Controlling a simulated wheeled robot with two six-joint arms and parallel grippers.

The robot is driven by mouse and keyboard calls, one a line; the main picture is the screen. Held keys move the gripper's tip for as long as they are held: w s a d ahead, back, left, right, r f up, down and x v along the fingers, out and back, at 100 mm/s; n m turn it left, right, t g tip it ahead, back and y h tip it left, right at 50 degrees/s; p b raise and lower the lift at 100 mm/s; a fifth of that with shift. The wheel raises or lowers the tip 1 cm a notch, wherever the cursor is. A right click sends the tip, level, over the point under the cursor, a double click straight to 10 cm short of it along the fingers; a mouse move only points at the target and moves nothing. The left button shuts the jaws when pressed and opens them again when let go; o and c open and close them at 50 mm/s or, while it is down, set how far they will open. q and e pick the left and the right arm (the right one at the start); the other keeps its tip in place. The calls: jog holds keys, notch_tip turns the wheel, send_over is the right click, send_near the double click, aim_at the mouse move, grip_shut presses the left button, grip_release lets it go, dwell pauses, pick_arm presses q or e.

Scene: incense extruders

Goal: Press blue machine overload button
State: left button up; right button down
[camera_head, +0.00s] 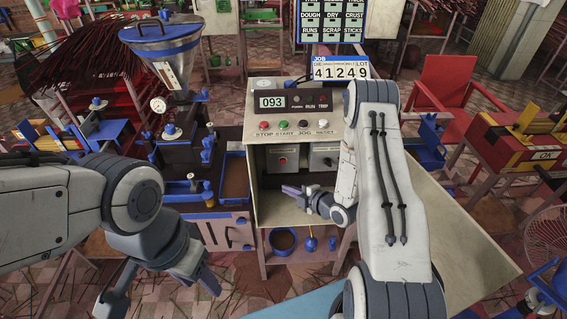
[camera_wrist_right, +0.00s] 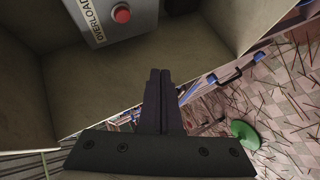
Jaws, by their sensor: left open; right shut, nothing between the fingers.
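The blue-rimmed machine (camera_head: 160,40) with its hopper stands left of a beige control cabinet (camera_head: 262,212). Inside the cabinet's open recess is a grey box (camera_head: 274,152) with a red button (camera_head: 283,161). In the right wrist view, the red button (camera_wrist_right: 121,13) sits beside an OVERLOAD label (camera_wrist_right: 88,20) at the upper left. My right gripper (camera_head: 286,189) is shut and empty, in front of the recess and below the box. Its closed fingers (camera_wrist_right: 160,73) are apart from the button. My left gripper (camera_head: 155,298) is open and empty at the lower left.
A display reading 093 (camera_head: 271,102) and a row of coloured push buttons (camera_head: 283,124) top the cabinet. Another grey box (camera_head: 316,149) is in the recess at right. A blue tray (camera_head: 234,178) stands left of the cabinet. A red chair (camera_head: 449,85) is at right.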

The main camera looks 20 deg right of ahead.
aim_at(283, 161)
jog(key=w+d+b, duration=0.1)
jog(key=w+d, duration=0.1)
jog(key=w, duration=0.6)
jog(key=shift+w+d, duration=0.2)
jog(key=shift+w, duration=0.1)
jog(key=shift+w+b, duration=0.1)
jog(key=shift+b, duration=0.3)
dwell(1.7)
jog(key=shift+w+d, duration=0.1)
jog(key=shift+w, duration=0.2)
